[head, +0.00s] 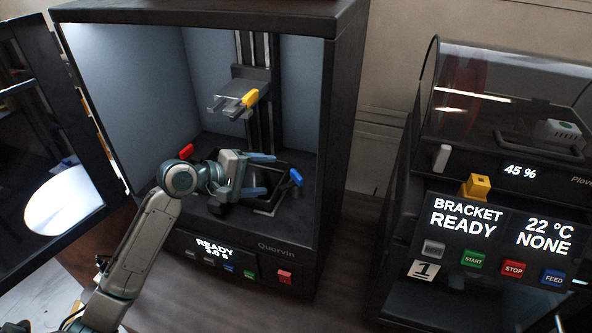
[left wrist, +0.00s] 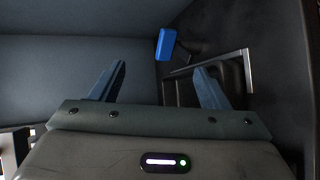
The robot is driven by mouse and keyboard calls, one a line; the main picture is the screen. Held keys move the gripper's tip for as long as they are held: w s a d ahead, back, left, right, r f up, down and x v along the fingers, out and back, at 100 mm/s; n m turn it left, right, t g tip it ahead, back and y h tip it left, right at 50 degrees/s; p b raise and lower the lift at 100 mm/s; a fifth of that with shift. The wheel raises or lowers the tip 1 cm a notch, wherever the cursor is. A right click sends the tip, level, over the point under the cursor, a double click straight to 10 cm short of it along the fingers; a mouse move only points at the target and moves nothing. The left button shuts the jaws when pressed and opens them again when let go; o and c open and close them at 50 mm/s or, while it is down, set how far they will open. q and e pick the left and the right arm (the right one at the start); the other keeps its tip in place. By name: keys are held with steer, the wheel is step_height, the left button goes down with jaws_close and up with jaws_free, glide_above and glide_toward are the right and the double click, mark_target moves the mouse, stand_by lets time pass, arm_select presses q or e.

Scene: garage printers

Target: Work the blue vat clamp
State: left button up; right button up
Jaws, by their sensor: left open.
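The blue vat clamp (head: 296,177) sits at the right side of the vat (head: 268,209), inside the open printer. In the left wrist view the blue clamp (left wrist: 166,44) shows ahead, beyond and between my fingertips. My left gripper (head: 270,172) reaches into the printer over the vat; its jaws are open and empty, with the fingers pointing right toward the clamp. The fingers show a clear gap in the left wrist view (left wrist: 158,82). The clamp appears apart from both fingers. My arm and gripper hide part of the vat. My right gripper is not in view.
A red clamp (head: 186,151) is at the vat's left. A build platform with a yellow lever (head: 249,98) hangs above my gripper. The open door (head: 50,150) stands at the left, and the printer's right wall is close beyond the clamp. A second printer (head: 500,200) stands at right.

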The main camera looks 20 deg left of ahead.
mark_target(294, 174)
arm_select(q)
steer(key=w+d+f+n+p, duration=0.1)
steer(key=w+d+n+p, duration=0.1)
steer(key=n, duration=0.3)
steer(key=w+d+f+n+p, duration=0.1)
steer(key=w+d+n, duration=0.1)
steer(key=n, duration=0.4)
steer(key=w+d+f+n+p, duration=0.1)
steer(key=w+d+n+p, duration=0.1)
steer(key=n, duration=0.3)
steer(key=shift+w+f+n+p, duration=0.25)
steer(key=shift+w+n+p, duration=0.05)
steer(key=shift+n, duration=0.1)
steer(key=shift+w+d+f, duration=0.35)
steer(key=shift+d, duration=0.05)
steer(key=c, duration=0.9)
steer(key=shift+c, duration=0.5)
